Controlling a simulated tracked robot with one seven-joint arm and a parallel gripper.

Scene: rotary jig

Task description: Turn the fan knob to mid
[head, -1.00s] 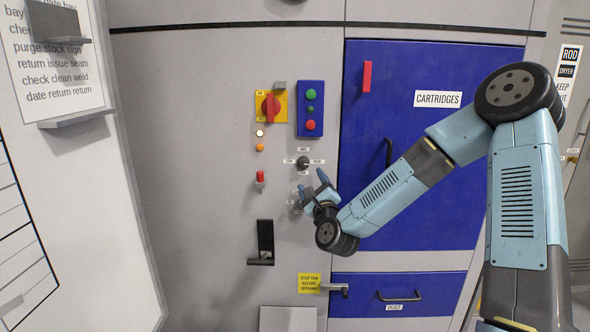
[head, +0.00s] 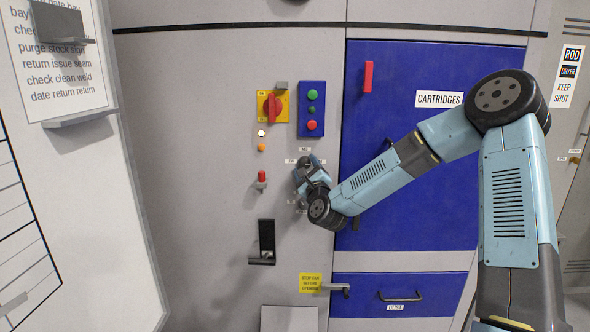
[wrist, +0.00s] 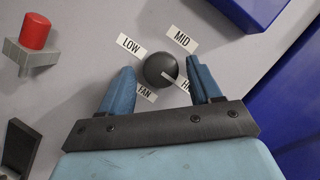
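The fan knob (wrist: 160,69) is a dark round knob on the grey panel, with a pale pointer line. Labels LOW, MID (wrist: 181,39), FAN and a partly covered one starting with H surround it. The pointer is directed toward the partly covered H label. My gripper (wrist: 161,83) is open, with one blue finger on each side of the knob. I cannot tell whether either finger touches it. In the head view my gripper (head: 308,168) is at the panel and hides most of the knob.
A red button (head: 262,176) on a grey mount sits left of the knob. Above are a yellow plate with a red switch (head: 271,107) and a blue button box (head: 312,108). A black lever (head: 266,240) is below left. The blue cartridges door (head: 430,190) is at right.

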